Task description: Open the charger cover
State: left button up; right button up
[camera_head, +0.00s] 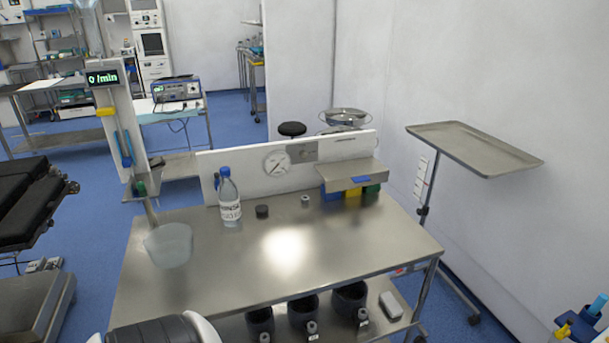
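A grey metal flap or lid (350,170), which looks like the charger cover, lies about level at the back right of the steel table (250,260). It has a small blue tab (361,179) near its front edge. Below it show blue, yellow (353,191) and green blocks, partly hidden under it. A white upright panel (240,165) with a round gauge (277,162) stands behind. Neither of my grippers can be made out in this view.
A labelled bottle (229,200), a dark cap (262,211) and a small metal piece (305,201) stand near the panel. A translucent bowl (168,246) is at the left. A tray stand (475,147) is at the right. The table's front middle is clear.

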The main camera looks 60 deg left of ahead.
aim_at(344, 174)
jog(key=u, duration=1.4)
jog(key=i+l, duration=0.15)
jog(key=i, duration=0.15)
jog(key=i+l+z, duration=0.1)
jog(key=i, duration=0.25)
